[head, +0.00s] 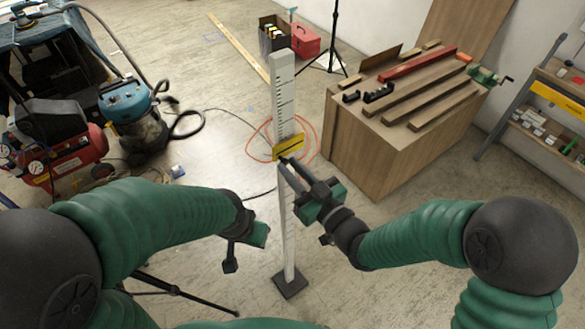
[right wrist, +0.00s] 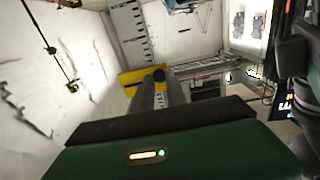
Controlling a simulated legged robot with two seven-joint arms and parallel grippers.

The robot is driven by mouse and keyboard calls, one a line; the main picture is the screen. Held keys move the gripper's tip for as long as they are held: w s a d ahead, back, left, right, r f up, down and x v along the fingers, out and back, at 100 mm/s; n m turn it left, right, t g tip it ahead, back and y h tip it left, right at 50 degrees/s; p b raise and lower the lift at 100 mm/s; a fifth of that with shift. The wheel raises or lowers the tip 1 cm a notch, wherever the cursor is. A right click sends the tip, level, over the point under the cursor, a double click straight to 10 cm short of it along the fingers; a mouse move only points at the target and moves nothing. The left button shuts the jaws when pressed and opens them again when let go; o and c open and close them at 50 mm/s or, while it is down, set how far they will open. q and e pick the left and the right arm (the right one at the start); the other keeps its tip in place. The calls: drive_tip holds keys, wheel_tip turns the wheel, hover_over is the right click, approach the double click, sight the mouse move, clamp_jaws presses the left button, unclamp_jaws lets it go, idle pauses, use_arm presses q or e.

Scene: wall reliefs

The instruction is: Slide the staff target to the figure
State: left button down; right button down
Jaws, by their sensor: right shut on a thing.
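The white staff (head: 283,90) stands upright on a dark square base (head: 290,284), with black graduation marks on its face. The yellow staff target (head: 289,146), with a dark line across it, sits around or against the staff near mid-height. The figures on the staff are too small to read. My right gripper (head: 287,162) is shut at the target's lower edge; its exact grip is partly hidden. The right wrist view shows the yellow target (right wrist: 128,79) and the marked staff (right wrist: 130,30) beyond the fingers. My left gripper (head: 246,252) is apart from the staff, left of it, with its fingers spread and empty.
A wooden bench (head: 375,140) with bars on top stands right of the staff. A red compressor (head: 70,150) and a blue vacuum (head: 125,100) stand at left. An orange hose (head: 313,140) lies on the floor behind. A tripod leg (head: 185,293) is at lower left.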

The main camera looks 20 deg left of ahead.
drive_tip(key=shift+a, duration=0.3)
drive_tip(key=shift+d, duration=0.15)
wheel_tip(320, 180, up, 12)
drive_tip(key=p, duration=0.7)
drive_tip(key=shift+r, duration=0.15)
drive_tip(key=c, duration=1.3)
unclamp_jaws()
